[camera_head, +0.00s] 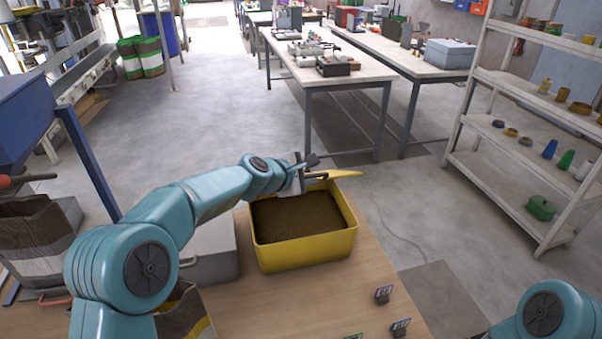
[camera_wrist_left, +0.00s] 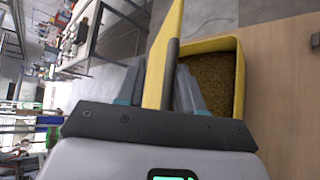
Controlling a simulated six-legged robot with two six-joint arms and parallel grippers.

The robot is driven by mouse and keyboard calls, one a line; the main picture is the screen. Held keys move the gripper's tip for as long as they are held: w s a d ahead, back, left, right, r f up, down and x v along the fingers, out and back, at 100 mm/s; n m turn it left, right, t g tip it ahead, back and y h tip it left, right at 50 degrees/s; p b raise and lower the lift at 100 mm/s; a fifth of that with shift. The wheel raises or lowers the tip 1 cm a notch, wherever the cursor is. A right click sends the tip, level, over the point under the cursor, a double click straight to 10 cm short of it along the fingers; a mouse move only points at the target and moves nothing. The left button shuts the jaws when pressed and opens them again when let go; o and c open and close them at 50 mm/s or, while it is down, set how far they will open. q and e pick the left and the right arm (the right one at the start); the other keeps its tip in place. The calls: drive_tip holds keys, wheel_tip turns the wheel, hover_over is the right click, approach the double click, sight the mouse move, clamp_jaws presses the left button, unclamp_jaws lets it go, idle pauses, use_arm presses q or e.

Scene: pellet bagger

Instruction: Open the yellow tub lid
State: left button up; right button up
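The yellow tub (camera_head: 305,253) stands on the wooden table, filled with brown pellets (camera_head: 296,214). Its yellow lid (camera_head: 342,175) is raised well off the opening at the far side and shows nearly edge-on. My left gripper (camera_head: 306,177) is at the lid, beside its dark handle (camera_head: 318,177). In the left wrist view the lid (camera_wrist_left: 161,60) and the dark handle (camera_wrist_left: 171,75) lie between the two fingers of the gripper (camera_wrist_left: 163,85); whether the fingers press on them is unclear. My right gripper is out of view; only part of the right arm shows at lower right.
A grey box (camera_head: 212,252) stands left of the tub. Small dark stands (camera_head: 383,294) are on the wooden table (camera_head: 320,300) to the right. A white shelf rack (camera_head: 500,185) is at the right. Open floor lies beyond the table.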

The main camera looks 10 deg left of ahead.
use_arm(q)
drive_tip(key=shift+s+a+r, duration=0.2)
drive_tip(key=shift+s+a, duration=0.05)
drive_tip(key=shift+s, duration=0.05)
drive_tip(key=b+v, duration=0.2)
drive_tip(key=v, duration=1.3)
drive_tip(key=shift+a+r, duration=0.1)
